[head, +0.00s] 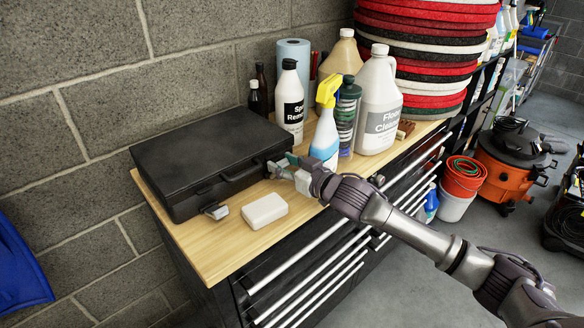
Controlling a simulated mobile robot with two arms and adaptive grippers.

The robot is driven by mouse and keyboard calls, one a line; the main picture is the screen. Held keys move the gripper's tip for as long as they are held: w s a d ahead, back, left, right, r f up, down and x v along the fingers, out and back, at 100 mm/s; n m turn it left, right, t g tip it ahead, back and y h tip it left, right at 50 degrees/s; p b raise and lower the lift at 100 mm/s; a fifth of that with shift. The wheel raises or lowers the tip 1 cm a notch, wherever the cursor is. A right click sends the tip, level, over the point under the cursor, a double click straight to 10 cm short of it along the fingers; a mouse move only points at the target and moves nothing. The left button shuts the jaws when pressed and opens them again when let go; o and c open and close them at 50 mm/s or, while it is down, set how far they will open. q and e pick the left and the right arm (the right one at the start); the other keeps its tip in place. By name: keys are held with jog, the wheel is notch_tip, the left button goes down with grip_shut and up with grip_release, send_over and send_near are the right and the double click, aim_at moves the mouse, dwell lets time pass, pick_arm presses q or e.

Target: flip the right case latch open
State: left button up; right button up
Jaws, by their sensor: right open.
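A black case (200,150) lies closed on the wooden top of a tool cabinet, its handle (241,170) on the front side. The left latch (215,211) is a silver piece that sticks out from the case's front near the left corner. My right gripper (273,172) is at the right end of the case's front, with its fingers apart and close to the case. The right latch is hidden or too small to make out behind the fingers, and I cannot tell whether they touch it. My left gripper is not in view.
A white block (265,211) lies in front of the case. A blue spray bottle (325,135), a white jug (378,105) and other bottles stand right of and behind the case. Red and black pads (425,50) are stacked at the back. The bare wooden strip (205,250) at front left is clear.

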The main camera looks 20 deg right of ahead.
jog(key=v, duration=1)
jog(key=shift+s+d, duration=0.1)
jog(key=shift+s, duration=0.15)
jog(key=shift+s+d+r, duration=0.15)
jog(key=shift+s+d, duration=0.1)
jog(key=shift+s, duration=0.35)
jog(key=shift+c, duration=0.2)
